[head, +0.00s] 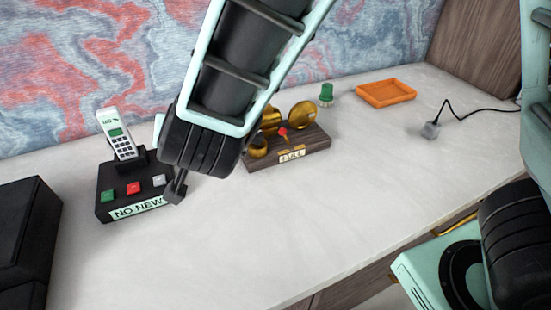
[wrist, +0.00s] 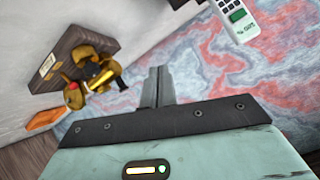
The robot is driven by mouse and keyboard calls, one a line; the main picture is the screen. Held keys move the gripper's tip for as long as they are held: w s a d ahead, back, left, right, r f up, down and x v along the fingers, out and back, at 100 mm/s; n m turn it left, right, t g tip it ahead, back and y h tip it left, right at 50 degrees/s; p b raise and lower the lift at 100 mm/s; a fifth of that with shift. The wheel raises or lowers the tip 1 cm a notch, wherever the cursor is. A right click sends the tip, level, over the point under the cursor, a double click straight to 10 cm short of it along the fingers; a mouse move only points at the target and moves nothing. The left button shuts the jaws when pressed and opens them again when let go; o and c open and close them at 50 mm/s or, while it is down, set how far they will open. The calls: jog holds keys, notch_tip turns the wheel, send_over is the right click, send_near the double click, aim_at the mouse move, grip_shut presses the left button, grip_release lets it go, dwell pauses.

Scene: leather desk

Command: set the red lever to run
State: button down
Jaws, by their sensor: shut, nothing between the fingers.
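The red lever's knob (head: 282,133) sits at the front of a brass device on a dark wooden base (head: 318,142), with a small label whose text I cannot read. The lever's position is too small to tell. In the wrist view the red knob (wrist: 72,86) and brass parts (wrist: 98,73) show at the left, apart from my fingers. My gripper (head: 175,192) is shut and empty, left of the device, by the right front corner of the phone stand. My arm partly hides the device's left side. The shut fingers also show in the wrist view (wrist: 157,88).
A black phone stand (head: 120,180) with green, red and white buttons holds a white handset (head: 118,135). A green-topped object (head: 326,94), an orange tray (head: 385,93) and a grey corded block (head: 431,130) stand behind and right.

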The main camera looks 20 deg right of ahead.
aim_at(282, 133)
jog(key=s+d+f+m+t+h+b, duration=0.1)
jog(key=s+d+f+m+h+b, duration=0.3)
jog(key=h, duration=0.9)
jog(key=d+f+m+b, duration=0.2)
jog(key=d+f+b, duration=0.2)
jog(key=f, duration=0.1)
jog(key=shift+d+b, duration=0.2)
jog(key=shift+b, duration=0.1)
jog(key=shift+f, duration=0.1)
jog(key=b+x, duration=0.1)
jog(key=x, duration=1.3)
jog(key=shift+w, duration=0.15)
jog(key=shift+m, duration=0.3)
jog(key=shift+d+y, duration=0.1)
jog(key=shift+y, duration=0.2)
